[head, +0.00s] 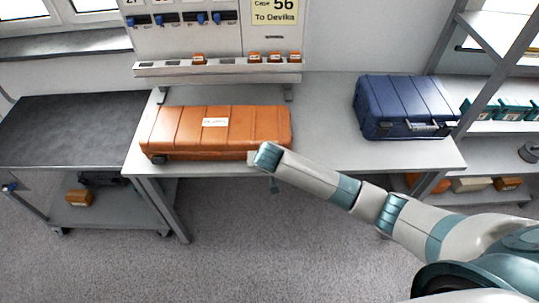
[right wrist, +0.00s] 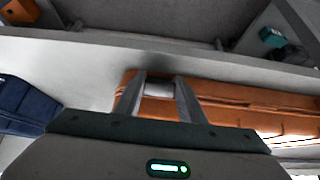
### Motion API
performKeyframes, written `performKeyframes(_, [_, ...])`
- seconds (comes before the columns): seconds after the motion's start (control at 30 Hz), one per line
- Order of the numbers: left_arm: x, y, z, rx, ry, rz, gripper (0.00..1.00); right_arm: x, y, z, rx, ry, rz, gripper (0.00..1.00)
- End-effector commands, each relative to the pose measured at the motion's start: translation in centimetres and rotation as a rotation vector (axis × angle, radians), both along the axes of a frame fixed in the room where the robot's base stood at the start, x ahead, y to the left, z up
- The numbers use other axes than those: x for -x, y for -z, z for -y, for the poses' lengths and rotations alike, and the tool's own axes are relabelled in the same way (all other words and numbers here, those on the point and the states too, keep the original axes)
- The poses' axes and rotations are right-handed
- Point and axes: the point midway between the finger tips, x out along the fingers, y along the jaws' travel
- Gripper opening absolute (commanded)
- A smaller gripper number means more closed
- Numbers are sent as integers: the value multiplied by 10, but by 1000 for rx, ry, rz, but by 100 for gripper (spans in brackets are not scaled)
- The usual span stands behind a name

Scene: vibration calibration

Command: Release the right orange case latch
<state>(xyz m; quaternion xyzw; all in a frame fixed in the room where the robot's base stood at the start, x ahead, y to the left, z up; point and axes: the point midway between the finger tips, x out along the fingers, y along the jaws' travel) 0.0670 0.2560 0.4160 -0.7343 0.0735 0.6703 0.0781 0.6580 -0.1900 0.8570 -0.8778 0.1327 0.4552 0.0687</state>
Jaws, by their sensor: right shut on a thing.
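The orange case (head: 250,128) lies closed on the workbench, with a white label on its lid. A dark latch (head: 158,158) shows at the left of its front face. My right gripper (head: 253,158) is at the right part of the front face, and its wrist hides the right latch in the head view. In the right wrist view, the two fingers of my right gripper (right wrist: 160,80) stand on either side of the pale grey right latch (right wrist: 158,89) and are shut on it, against the orange case (right wrist: 235,97). My left gripper is not in view.
A blue case (head: 400,104) stands on the workbench (head: 322,120) at the right. A sign board and a narrow shelf with small orange items (head: 275,57) are behind. A dark-topped cart (head: 70,125) is at the left, a shelf rack (head: 490,40) at the right.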

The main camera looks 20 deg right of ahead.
Motion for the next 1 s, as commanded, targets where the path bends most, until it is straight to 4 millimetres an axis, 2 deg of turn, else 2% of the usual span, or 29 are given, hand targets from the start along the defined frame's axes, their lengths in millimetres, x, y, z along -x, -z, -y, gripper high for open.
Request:
performKeyframes(0.03, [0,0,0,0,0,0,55,5,5,-2,5,2,24,14])
performKeyframes(0.23, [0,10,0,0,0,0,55,6,12,-3,45,2,153,13])
performKeyframes(0.5, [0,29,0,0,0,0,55,7,15,-2,86,2,281,14])
performKeyframes(1.0, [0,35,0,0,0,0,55,6,13,-2,107,-1,340,14])
